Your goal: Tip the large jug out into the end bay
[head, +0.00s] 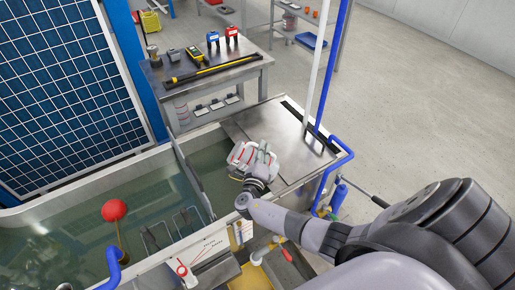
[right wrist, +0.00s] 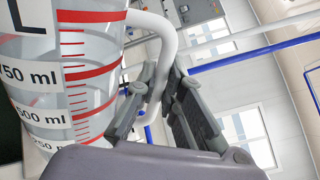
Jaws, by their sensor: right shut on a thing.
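The large jug (head: 241,155) is clear with red graduation marks and hangs over the near part of the end bay (head: 208,152), beside the metal cover plate. In the right wrist view the jug (right wrist: 75,85) fills the left side, with black ml figures and a white handle. My right gripper (head: 263,162) is shut on that handle; its fingers (right wrist: 165,80) lie on either side of it. The jug looks tilted in the head view, but its mouth and any liquid in it are hard to make out. My left gripper is not in view.
A divider (head: 190,178) separates the end bay from the long water tank (head: 60,240), where a red float ball (head: 114,210) sits. A metal cover plate (head: 285,138) and upright white and blue pipes stand right of the jug. A tool bench (head: 225,72) is behind.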

